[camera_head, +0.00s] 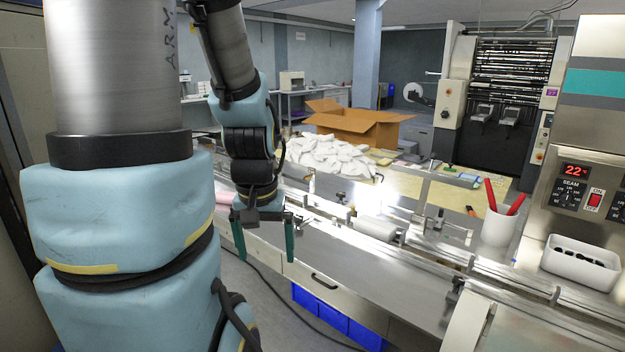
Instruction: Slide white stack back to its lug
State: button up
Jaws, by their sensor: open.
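A white stack (375,228), shaped like a short roll on its side, lies in the metal infeed track in the middle of the view. Small metal parts stand near both its ends; I cannot tell which of them is its lug or how wide any gap is. My gripper (264,249) points down, to the left of the white stack and apart from it. Its two green fingers are spread, with nothing seen between them. A pink item (226,197) shows partly behind my gripper, at the left end of the track.
A steel ledge (370,268) in front of the track is clear. Metal rails and brackets (437,222) stand right of the stack. A white cup with red pens (499,226) and a white bin (580,264) stand further right. A white pile (328,156) lies behind.

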aim_at(384, 232)
jog(key=i+l+u, duration=0.2)
jog(key=l, duration=0.2)
jog(key=l+u, duration=0.2)
jog(key=l, duration=0.25)
jog(key=l+u, duration=0.2)
jog(key=l, duration=0.25)
jog(key=i, duration=0.05)
